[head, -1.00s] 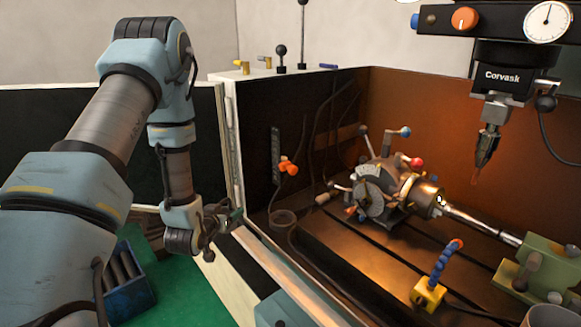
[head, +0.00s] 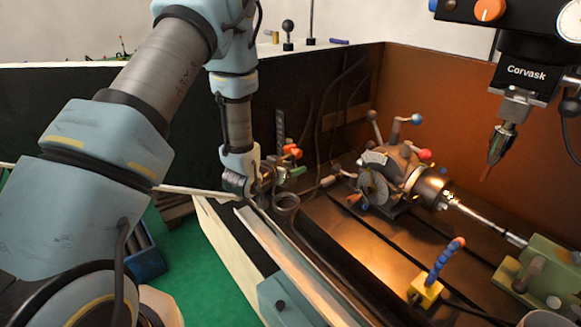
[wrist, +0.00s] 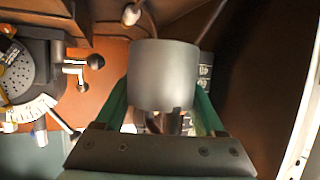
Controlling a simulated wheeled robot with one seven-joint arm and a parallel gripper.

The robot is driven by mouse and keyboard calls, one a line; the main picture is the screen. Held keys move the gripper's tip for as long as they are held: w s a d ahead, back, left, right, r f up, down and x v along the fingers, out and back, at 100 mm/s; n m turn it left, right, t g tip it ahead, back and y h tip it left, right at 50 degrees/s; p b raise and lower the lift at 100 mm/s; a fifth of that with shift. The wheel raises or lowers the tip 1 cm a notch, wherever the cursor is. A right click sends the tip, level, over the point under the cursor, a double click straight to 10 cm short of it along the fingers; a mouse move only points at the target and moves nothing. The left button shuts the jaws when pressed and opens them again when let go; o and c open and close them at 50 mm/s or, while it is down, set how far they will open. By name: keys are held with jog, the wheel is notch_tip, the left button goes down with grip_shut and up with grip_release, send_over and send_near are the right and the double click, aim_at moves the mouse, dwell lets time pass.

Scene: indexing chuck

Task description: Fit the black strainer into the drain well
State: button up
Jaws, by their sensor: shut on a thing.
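My gripper (head: 288,171) has green fingers and is over the machine's near left corner. In the wrist view its fingers (wrist: 162,88) are shut on a grey-looking cylinder, which I take for the black strainer (wrist: 163,70). The strainer looks upright between the fingers and hides their tips. I cannot make it out clearly in the head view. The drain well (head: 286,202) looks like a dark round ring at the left end of the machine bed, just below my gripper in the picture. I cannot tell how high the strainer is above it.
The indexing chuck (head: 385,180) with its levers stands to the right on the bed. An orange-tipped fitting (head: 291,152) and hoses are on the dark wall behind my gripper. A pale machine edge (head: 290,265) runs in front. A blue nozzle on a yellow block (head: 426,290) stands farther right.

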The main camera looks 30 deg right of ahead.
jog(key=shift+f+b, duration=0.1)
jog(key=shift+b, duration=0.25)
notch_tip(320, 180, down, 6)
jog(key=b, duration=0.5)
jog(key=shift+a+r, duration=0.1)
jog(key=shift+r, duration=0.1)
jog(key=shift+b, duration=0.7)
dwell(1.5)
jog(key=shift+f+b, duration=2)
jog(key=shift+f, duration=0.05)
jog(key=o, duration=1.4)
jog(key=b+v, duration=0.2)
jog(key=v, duration=0.8)
jog(key=shift+s+a+b, duration=0.25)
jog(key=shift+a+b, duration=0.05)
jog(key=shift+b, duration=0.05)
jog(key=shift+r, duration=0.1)
